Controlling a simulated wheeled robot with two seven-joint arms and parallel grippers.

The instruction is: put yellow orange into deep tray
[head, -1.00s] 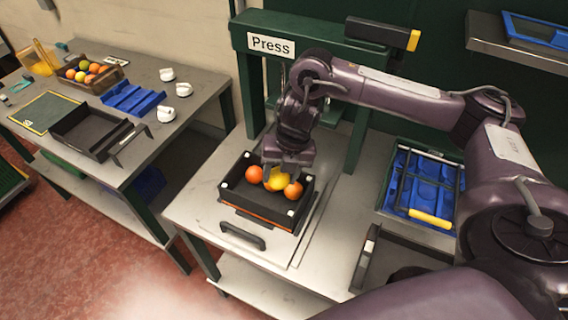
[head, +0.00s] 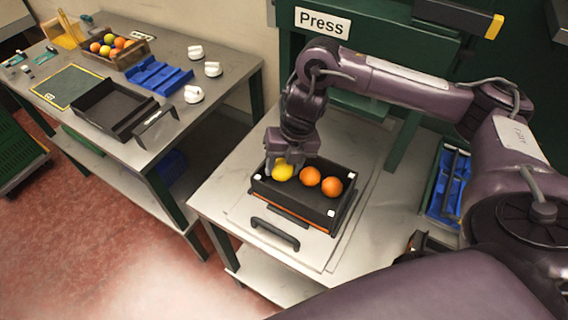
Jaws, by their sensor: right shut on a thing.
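The yellow orange (head: 283,173) is at the left end of the black box on the press table, overlapping its far left rim in the head view. My right gripper (head: 284,166) points down and is shut on it; the fingertips are partly hidden. Whether the fruit is clear of the box floor is hard to tell. Two orange-coloured oranges (head: 310,176) (head: 332,187) lie in the black box (head: 295,200) to its right. An empty black tray (head: 112,112) with a handle stands on the left table; it looks like the deep tray. My left gripper is out of view.
The press frame (head: 395,145) stands behind the box. A floor gap separates the tables. A blue bin (head: 447,180) is at right.

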